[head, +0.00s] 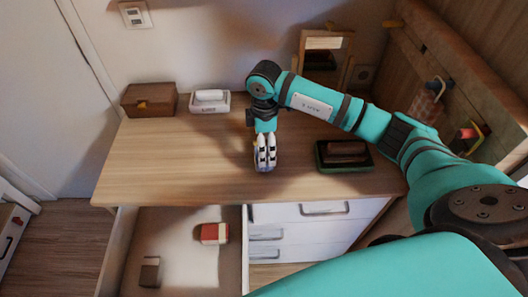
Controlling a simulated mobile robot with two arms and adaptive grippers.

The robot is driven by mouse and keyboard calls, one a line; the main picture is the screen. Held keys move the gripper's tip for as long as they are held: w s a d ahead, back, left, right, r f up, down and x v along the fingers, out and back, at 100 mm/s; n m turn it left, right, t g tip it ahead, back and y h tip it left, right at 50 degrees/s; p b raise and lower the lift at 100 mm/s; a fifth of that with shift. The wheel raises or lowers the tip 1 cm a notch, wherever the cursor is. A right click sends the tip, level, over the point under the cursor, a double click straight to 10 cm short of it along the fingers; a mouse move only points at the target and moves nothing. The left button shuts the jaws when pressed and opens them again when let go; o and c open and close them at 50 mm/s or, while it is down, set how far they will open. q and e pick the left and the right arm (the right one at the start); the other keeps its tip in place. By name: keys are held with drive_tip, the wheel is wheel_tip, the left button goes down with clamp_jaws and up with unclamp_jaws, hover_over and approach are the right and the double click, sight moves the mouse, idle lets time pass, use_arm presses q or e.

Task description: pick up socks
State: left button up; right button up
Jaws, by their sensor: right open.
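A small red and white bundle (213,233), which looks like folded socks, lies in the open drawer (184,258) at the lower left. A grey-brown folded item (150,272), perhaps also socks, lies farther left in the same drawer. My right gripper (265,160) points down over the front middle of the wooden desk top. It is above and to the right of the red and white bundle, apart from it. Its fingers are seen nearly end on, open, with nothing visible between them. My left gripper is out of view.
On the desk (180,155) stand a brown box (149,99), a white case (210,102) and a dark green tray (344,156) holding a brown item. A small mirror (325,55) stands at the back. Closed white drawers (310,212) are right of the open one.

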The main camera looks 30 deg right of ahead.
wheel_tip(320, 180, down, 4)
drive_tip(key=shift+w+f+p, duration=0.15)
drive_tip(key=shift+f+p, duration=0.05)
drive_tip(key=shift+p, duration=0.7)
drive_tip(key=shift+f, duration=0.45)
drive_tip(key=c, duration=0.9)
drive_tip(key=shift+c, duration=0.2)
